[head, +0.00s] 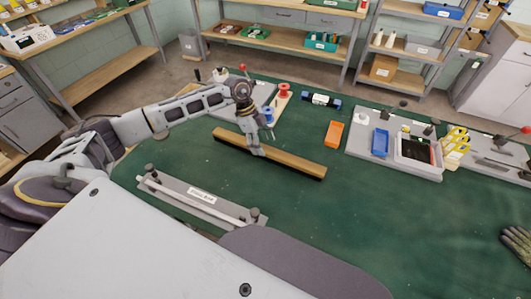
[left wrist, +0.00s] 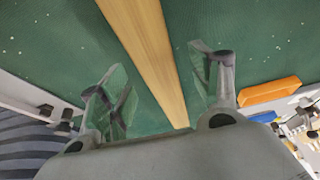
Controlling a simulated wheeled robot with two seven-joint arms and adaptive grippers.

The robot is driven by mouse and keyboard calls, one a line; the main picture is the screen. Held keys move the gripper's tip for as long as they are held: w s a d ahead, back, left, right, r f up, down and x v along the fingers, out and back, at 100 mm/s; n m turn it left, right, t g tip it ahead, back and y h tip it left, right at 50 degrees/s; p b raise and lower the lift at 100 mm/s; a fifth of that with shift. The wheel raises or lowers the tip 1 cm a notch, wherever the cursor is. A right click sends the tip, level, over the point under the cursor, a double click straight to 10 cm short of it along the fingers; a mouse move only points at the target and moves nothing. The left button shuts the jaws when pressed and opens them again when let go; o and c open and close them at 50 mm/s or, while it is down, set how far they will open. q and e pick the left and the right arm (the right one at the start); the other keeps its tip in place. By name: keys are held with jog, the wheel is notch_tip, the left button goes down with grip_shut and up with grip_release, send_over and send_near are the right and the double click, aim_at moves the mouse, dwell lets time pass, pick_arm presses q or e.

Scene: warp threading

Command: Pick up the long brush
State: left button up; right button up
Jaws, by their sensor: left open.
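The long brush (head: 300,168) lies on the green table mat, a long straight wooden bar with a darker side facing the front. My left gripper (head: 260,142) is over the left-middle part of the brush, pointing down. In the left wrist view the brush (left wrist: 150,45) runs between the two spread fingers of the left gripper (left wrist: 158,85). Green mat shows on both sides between brush and fingers, so neither finger appears to touch it. The gripper hides a small part of the brush in the head view.
A grey fixture with a white rod (head: 195,200) lies in front of the brush. An orange block (head: 334,133) lies behind its right end. Red (head: 284,90) and blue (head: 265,115) spools stand behind the gripper. A grey tray board (head: 362,150) is at right. The mat's middle right is clear.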

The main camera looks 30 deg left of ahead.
aim_at(265, 148)
pick_arm(q)
jog(key=shift+x, duration=1.8)
jog(key=shift+s, duration=0.1)
pick_arm(e)
jog(key=shift+a+r, duration=0.1)
jog(key=shift+a, duration=0.25)
